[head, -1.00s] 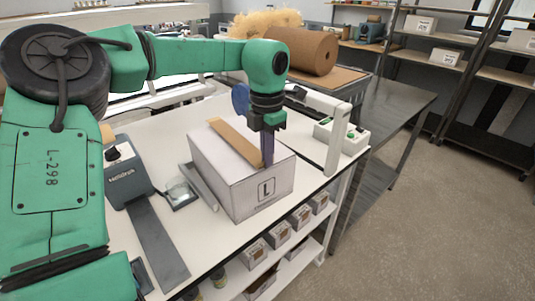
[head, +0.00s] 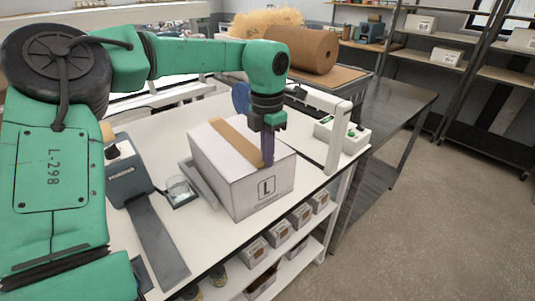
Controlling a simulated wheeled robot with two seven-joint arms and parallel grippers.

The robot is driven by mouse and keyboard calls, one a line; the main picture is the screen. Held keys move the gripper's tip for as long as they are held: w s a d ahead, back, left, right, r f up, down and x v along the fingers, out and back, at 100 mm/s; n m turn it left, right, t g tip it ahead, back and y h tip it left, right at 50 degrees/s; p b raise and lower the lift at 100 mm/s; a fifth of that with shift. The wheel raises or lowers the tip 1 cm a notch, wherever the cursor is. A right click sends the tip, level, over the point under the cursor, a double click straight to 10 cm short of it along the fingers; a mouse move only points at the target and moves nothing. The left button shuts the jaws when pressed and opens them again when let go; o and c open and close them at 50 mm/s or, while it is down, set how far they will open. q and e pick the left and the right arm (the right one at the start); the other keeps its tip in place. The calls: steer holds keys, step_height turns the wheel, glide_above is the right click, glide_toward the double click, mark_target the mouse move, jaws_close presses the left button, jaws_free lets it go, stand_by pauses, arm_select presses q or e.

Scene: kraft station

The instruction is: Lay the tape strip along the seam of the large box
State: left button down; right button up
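The large box (head: 255,196) is white with an "L" label on its front and stands on the white workbench. The brown tape strip (head: 234,138) lies along the middle of its top, running from the back edge towards the front edge. My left gripper (head: 267,163) points straight down at the strip's front end, by the box's front top edge. Its fingers overlap in this view as one dark bar, so I cannot tell whether they are open or shut on the strip. The seam under the strip is hidden. My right gripper is not in view.
A control box with green buttons (head: 343,136) stands at the right end. Small boxes (head: 279,233) fill the shelf below. A brown paper roll (head: 305,50) lies behind.

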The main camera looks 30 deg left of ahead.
arm_select(q)
steer(key=c, duration=1)
jaws_free()
steer(key=shift+r+p, duration=1.85)
steer(key=shift+r, duration=0.45)
steer(key=shift+f, duration=0.15)
